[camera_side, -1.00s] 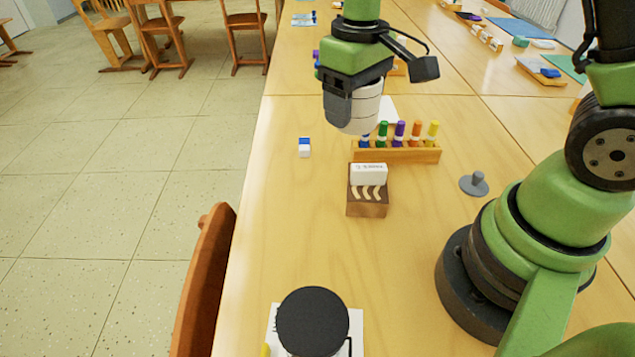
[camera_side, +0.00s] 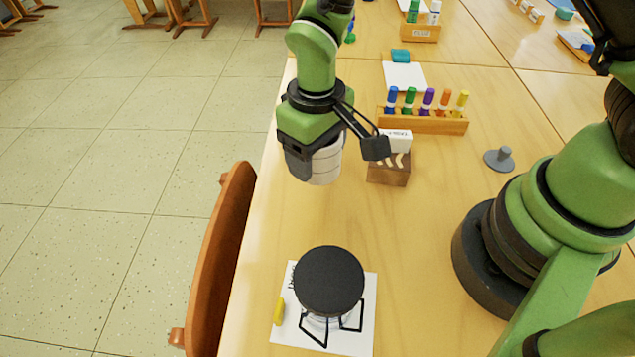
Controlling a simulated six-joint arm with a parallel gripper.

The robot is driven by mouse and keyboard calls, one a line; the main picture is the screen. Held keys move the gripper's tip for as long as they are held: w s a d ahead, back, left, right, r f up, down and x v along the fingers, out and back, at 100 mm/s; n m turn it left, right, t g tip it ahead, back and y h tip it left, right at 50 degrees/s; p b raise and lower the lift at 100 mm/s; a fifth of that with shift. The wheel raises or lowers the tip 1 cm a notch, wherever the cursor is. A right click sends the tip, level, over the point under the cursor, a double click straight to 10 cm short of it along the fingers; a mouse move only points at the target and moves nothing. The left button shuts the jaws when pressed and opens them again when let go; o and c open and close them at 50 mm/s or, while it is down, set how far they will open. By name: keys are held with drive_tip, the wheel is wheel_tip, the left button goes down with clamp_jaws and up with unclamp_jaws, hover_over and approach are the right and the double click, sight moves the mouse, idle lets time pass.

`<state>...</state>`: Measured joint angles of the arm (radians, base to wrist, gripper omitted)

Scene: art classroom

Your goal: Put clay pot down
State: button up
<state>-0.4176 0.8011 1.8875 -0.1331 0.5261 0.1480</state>
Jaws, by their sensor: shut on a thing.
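My gripper (camera_side: 318,163) is shut on a pale, ribbed, cylinder-shaped pot (camera_side: 326,166). The pot hangs roughly upright above the table, near its left edge, to the left of the wooden block. The gripper body hides its top and part of its side. A round black disc (camera_side: 329,281) on a thin black frame stands on a white sheet (camera_side: 350,345) in the foreground. The top of the disc is bare, and the pot is apart from it, farther back.
A wooden block (camera_side: 389,173) with a white piece stands behind right of the pot. A marker rack (camera_side: 438,125) is farther back, with a grey knobbed disc (camera_side: 499,159) at right. A yellow object (camera_side: 279,311) lies by the sheet's left edge. A chair (camera_side: 222,270) flanks the table.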

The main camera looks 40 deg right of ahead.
sight(316, 195)
drive_tip(key=shift+f, duration=3.05)
drive_tip(key=shift+f, duration=0.15)
drive_tip(key=o, duration=1)
wheel_tip(316, 195, up, 10)
drive_tip(key=shift+d, duration=0.1)
